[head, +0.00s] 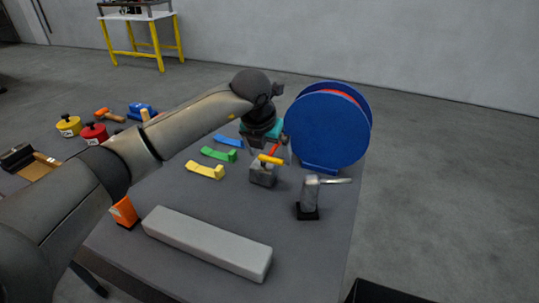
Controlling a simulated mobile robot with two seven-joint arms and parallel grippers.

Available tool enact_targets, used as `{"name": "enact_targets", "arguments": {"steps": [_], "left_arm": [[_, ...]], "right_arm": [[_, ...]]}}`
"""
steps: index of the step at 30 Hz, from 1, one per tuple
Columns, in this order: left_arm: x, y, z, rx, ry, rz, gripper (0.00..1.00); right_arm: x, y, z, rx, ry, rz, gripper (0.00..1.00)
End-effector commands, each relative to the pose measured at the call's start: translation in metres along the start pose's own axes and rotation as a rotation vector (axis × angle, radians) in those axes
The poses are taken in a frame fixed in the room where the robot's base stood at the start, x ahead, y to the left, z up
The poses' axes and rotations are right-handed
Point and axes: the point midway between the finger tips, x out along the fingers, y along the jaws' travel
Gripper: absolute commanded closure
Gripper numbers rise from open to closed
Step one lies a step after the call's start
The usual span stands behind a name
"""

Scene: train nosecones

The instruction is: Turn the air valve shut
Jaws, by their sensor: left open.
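A small grey block with a yellow lever (264,174), which looks like the air valve, stands on the dark table in front of the blue reel. The yellow lever lies roughly flat across its top. A small red piece (274,149) shows just behind it. My left arm reaches over the table from the left, and its wrist bends down behind the block. My left gripper (277,150) is open near the red piece and lever. Its fingers are small and partly hidden, so I cannot tell whether they touch anything. My right gripper is not in view.
A large blue reel (325,132) stands right of the gripper. A grey post with a lever (309,194) is in front. Blue, green and yellow pieces (206,170) lie left. A long grey bar (207,242) lies at the front. Table surface between them is clear.

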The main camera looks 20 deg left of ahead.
Motion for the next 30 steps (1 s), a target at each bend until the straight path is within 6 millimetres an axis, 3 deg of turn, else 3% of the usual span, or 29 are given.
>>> {"name": "enact_targets", "arguments": {"steps": [11,27,30], "left_arm": [[0.0055,-0.0001,0.0,0.0,0.0,0.0,0.01],[0.0049,0.0,0.0002,0.0,-0.001,0.0,0.62],[0.0048,0.0,0.0003,0.0,-0.001,0.0,0.68]], "right_arm": [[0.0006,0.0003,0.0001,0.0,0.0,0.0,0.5],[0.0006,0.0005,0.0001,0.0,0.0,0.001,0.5],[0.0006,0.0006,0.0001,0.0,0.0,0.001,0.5]]}}
